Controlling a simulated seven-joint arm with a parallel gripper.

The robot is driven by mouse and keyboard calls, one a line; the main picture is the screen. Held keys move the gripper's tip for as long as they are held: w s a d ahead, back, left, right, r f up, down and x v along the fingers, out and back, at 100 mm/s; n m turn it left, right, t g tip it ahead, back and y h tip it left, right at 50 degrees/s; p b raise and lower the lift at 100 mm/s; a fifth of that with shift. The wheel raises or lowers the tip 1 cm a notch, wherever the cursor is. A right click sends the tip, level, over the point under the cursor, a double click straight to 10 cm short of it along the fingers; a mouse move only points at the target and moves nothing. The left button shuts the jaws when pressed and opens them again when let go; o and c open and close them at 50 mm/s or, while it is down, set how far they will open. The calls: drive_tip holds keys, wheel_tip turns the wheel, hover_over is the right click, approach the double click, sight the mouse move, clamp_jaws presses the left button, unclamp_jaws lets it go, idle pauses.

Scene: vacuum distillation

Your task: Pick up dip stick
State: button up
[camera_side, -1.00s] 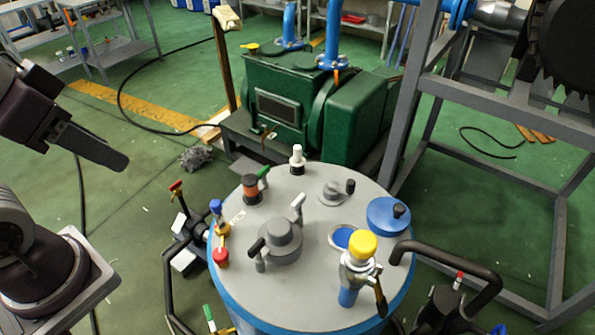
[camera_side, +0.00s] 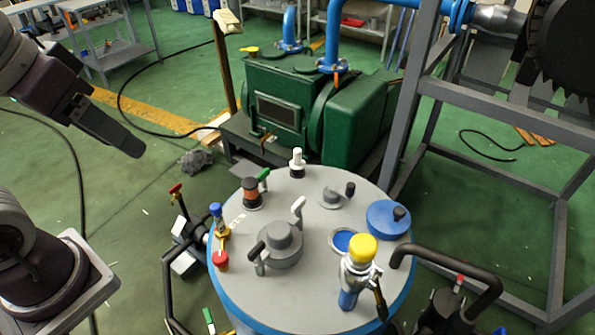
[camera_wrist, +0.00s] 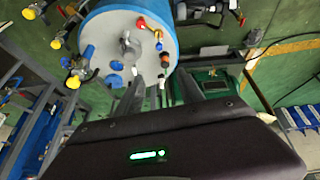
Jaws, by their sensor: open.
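A round grey-topped blue vessel (camera_side: 305,225) stands in the middle of the side view and carries several fittings. I cannot tell for certain which of them is the dip stick. One upright candidate is the white-topped fitting with a black base (camera_side: 297,164) at the back of the lid. My gripper (camera_side: 128,145) hangs in the air to the left of the vessel, above lid height and apart from it. In the wrist view, my gripper (camera_wrist: 158,88) shows two spread fingers with nothing held between them. The vessel (camera_wrist: 103,28) appears beyond the fingertips.
A yellow-capped valve (camera_side: 362,250) and a grey handled cap (camera_side: 280,240) stand up from the lid. A green pump (camera_side: 300,110) is behind the vessel. A grey metal frame (camera_side: 500,105) stands at right. The green floor between my gripper and the pump is mostly open.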

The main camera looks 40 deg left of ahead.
drive_tip(key=w+r+n+g+h, duration=0.15)
drive_tip(key=w+n, duration=0.35)
drive_tip(key=w, duration=0.6)
drive_tip(key=n+g+h, duration=0.3)
drive_tip(key=n, duration=1.1)
hover_over(296, 149)
drive_tip(key=a, duration=0.2)
wheel_tip(296, 149, down, 23)
drive_tip(key=x, duration=0.7)
drive_tip(key=shift+s+a+f, duration=0.1)
drive_tip(key=shift+s+f, duration=0.05)
drive_tip(key=shift+s, duration=0.05)
clamp_jaws()
